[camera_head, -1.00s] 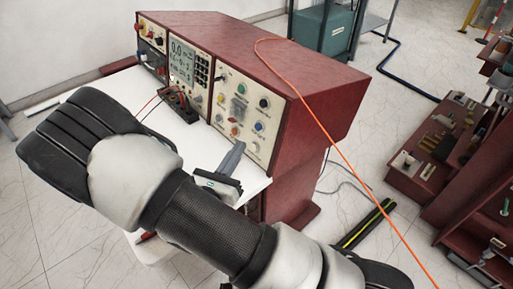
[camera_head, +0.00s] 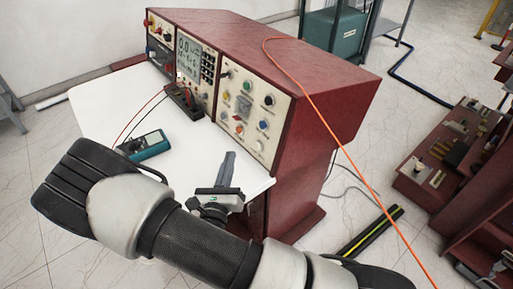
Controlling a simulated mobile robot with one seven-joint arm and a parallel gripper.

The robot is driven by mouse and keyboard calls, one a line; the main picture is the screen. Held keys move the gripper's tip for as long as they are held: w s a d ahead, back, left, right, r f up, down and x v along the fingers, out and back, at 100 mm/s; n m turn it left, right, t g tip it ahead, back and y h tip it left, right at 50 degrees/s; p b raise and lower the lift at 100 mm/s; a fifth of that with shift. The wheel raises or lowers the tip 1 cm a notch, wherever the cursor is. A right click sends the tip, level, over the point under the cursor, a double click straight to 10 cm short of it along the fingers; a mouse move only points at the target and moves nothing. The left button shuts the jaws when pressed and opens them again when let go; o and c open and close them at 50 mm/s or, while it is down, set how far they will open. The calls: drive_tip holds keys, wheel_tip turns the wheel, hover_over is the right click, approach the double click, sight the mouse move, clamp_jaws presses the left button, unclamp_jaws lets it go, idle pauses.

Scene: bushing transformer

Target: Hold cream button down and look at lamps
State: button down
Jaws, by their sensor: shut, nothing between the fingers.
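The right cream panel (camera_head: 235,105) of the red console carries several small coloured buttons, sockets and lamps. A pale, cream-looking button (camera_head: 259,145) sits at its lower right, but it is too small to be sure of its colour. A blue button (camera_head: 263,125) and a red one (camera_head: 240,130) are near it. I cannot tell whether any lamp is lit. My gripper (camera_head: 229,157) is shut and empty, above the white worktop, its tip pointing up towards the panel. It looks apart from the panel and below the buttons.
A teal handheld meter (camera_head: 150,145) lies on the white worktop (camera_head: 100,105), with red and black leads to the console. An orange cable (camera_head: 335,140) runs over the console's right side to the floor. A red bench with parts (camera_head: 450,150) stands at the right.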

sight(258, 146)
drive_tip(key=shift+w+d+f+b, duration=0.15)
drive_tip(key=shift+w+d+f, duration=0.1)
drive_tip(key=shift+w+d, duration=0.5)
drive_tip(key=shift+w+d+f+b, duration=0.25)
drive_tip(key=shift+w+d, duration=0.2)
drive_tip(key=shift+d, duration=0.55)
drive_tip(key=shift+w+d+f+b, duration=0.1)
drive_tip(key=shift+w+d+f, duration=0.15)
drive_tip(key=shift+w+d, duration=0.5)
drive_tip(key=shift+s+d, duration=0.15)
drive_tip(key=shift+d, duration=0.05)
drive_tip(key=shift+w+d+f, duration=0.1)
drive_tip(key=shift+w+d, duration=0.1)
drive_tip(key=shift+d, duration=0.1)
drive_tip(key=shift+w+d+f, duration=0.1)
drive_tip(key=shift+w+d, duration=0.15)
drive_tip(key=shift+d, duration=0.15)
idle(1.4)
drive_tip(key=shift+s+a+r+p, duration=0.2)
drive_tip(key=shift+s+a+p, duration=0.3)
drive_tip(key=shift+a, duration=0.25)
